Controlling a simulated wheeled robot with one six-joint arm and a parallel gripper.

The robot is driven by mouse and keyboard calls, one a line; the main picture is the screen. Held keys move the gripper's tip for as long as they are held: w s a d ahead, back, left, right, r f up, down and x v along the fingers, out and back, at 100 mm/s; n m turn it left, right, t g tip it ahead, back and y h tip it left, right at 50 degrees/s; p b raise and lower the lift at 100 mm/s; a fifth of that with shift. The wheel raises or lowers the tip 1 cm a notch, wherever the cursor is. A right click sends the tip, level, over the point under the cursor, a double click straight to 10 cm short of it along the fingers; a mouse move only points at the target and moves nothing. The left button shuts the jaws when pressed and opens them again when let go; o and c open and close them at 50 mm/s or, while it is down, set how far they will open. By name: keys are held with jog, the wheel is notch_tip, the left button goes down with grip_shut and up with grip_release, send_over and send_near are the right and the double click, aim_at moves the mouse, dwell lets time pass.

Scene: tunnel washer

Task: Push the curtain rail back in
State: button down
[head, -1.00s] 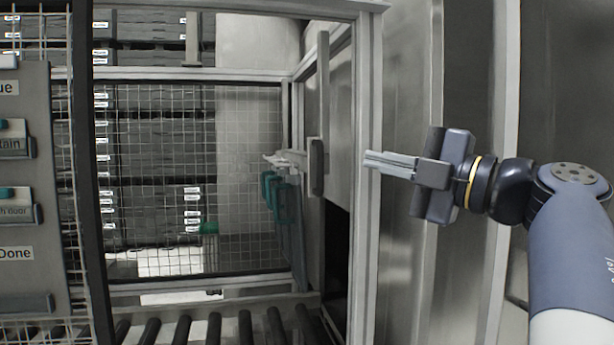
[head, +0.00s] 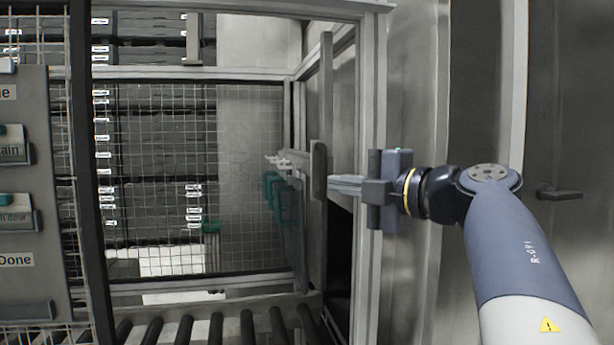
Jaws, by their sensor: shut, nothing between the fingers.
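The curtain rail (head: 291,158) is a pale bar at the machine's opening. Teal pieces (head: 273,187) and grey strips hang below it. A grey upright end plate (head: 319,168) stands at the rail's right end. My gripper (head: 332,184) is shut and empty, and points left with its fingertips at the right side of this plate. I cannot tell whether the tips touch the plate or only overlap it in the view.
A metal frame post (head: 369,120) stands close by my gripper. A mesh panel (head: 180,110) is behind the rail, and rollers (head: 216,328) run below. A labelled panel (head: 25,190) is at the left. A dark handle (head: 558,193) is at the right.

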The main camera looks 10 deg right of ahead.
jog(key=shift+w+d+p, duration=0.1)
jog(key=shift+w+p, duration=0.4)
jog(key=shift+w, duration=1.9)
